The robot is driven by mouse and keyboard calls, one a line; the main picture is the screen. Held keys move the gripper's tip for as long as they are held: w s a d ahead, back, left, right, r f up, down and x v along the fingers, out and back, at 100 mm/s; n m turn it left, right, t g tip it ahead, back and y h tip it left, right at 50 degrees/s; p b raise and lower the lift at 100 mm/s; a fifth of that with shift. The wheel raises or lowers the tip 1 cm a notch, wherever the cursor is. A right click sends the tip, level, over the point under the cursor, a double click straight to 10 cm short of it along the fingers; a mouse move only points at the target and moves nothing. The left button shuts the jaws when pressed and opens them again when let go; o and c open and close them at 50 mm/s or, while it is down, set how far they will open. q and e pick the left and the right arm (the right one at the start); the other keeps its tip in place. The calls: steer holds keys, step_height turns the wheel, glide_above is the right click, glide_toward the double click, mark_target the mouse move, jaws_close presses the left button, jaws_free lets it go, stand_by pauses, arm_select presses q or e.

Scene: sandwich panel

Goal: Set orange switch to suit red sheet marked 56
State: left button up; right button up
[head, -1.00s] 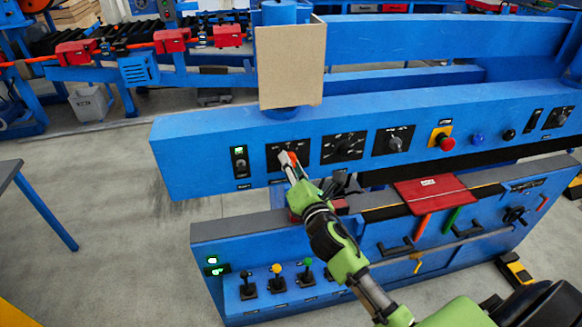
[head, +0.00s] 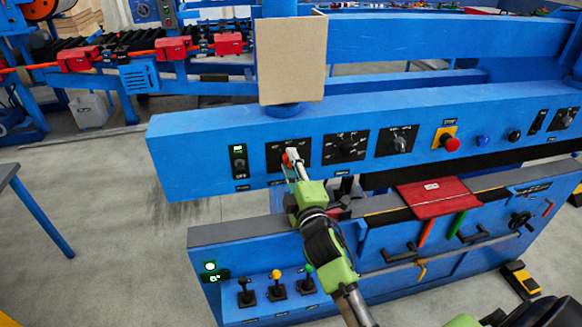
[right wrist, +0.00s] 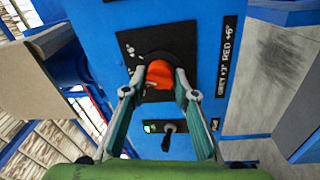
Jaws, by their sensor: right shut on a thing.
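The orange switch (right wrist: 160,74) is a rotary knob on a black plate (head: 275,151) on the blue panel. My right gripper (right wrist: 160,88) is shut on this knob, one finger on each side, in the right wrist view. In the head view the right gripper (head: 293,160) reaches the plate and hides most of the knob, so its setting cannot be read. A label (right wrist: 227,60) beside the plate appears to read "GREY +3° RED +6°". The red sheet (head: 437,197) lies on the lower machine bed with a small white tag too small to read. My left gripper is out of view.
Two more black dial plates (head: 346,146) and (head: 397,141), a red emergency button (head: 451,144) and a lit toggle switch (head: 239,161) share the panel. A tan board (head: 291,60) stands above it. Levers (head: 277,284) are below.

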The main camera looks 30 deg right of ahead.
steer(key=shift+f+m+h+b, duration=0.15)
steer(key=shift+m+h+b, duration=0.25)
steer(key=shift+m, duration=2.1)
steer(key=o, duration=1.1)
steer(key=shift+c, duration=0.2)
steer(key=v, duration=0.7)
steer(key=shift+s, duration=0.25)
steer(key=shift+a, duration=0.15)
